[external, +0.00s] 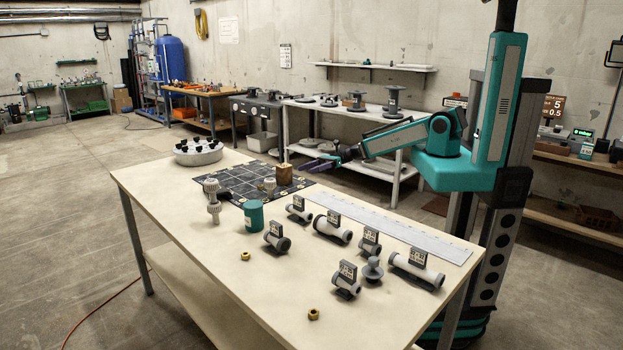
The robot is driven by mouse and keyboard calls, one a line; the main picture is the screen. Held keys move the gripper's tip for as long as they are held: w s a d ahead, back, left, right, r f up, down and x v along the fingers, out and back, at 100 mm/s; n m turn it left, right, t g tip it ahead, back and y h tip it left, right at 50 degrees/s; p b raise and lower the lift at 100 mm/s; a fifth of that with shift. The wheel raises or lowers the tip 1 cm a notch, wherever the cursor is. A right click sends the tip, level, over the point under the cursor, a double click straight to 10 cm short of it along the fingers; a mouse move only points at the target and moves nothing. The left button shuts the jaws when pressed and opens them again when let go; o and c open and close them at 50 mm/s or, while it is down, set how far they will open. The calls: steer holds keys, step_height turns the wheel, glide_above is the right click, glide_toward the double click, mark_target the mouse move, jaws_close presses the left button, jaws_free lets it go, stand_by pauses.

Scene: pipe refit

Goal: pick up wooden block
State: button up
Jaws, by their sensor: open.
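The wooden block (285,174) is a small brown cube-like piece. It stands at the right edge of the dark gridded mat (240,188) on the table. My gripper (312,166) is just to the right of the block, at about its height, with its jaws pointing left toward it. The gripper is open, and a gap shows between it and the block in this view. The fingertips are small here, so their exact spacing is hard to see.
A white tray of dark-topped parts (198,152), a grey fitting (213,205) and a teal cup (253,216) stand near the mat. Several tagged grey pipe pieces (333,228) and brass nuts (245,256) lie nearer. A long ruler (400,228) runs along the right edge.

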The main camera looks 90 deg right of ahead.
steer(key=shift+w+a+r+n+y, duration=0.15)
steer(key=shift+a+r+n+y, duration=0.15)
steer(key=shift+r+n, duration=0.25)
steer(key=shift+w+a+r+n+y, duration=0.15)
steer(key=shift+a+r+n+y, duration=0.1)
steer(key=shift+r+n, duration=0.3)
steer(key=b, duration=0.5)
glide_toward(284, 172)
steer(key=shift+w+d+f, duration=0.8)
steer(key=shift+w+d, duration=0.15)
steer(key=shift+w, duration=0.15)
steer(key=shift+x, duration=1.25)
steer(key=shift+w+a+r, duration=0.1)
steer(key=shift+r, duration=0.05)
steer(key=shift+p+x, duration=0.95)
steer(key=shift+x, duration=1.5)
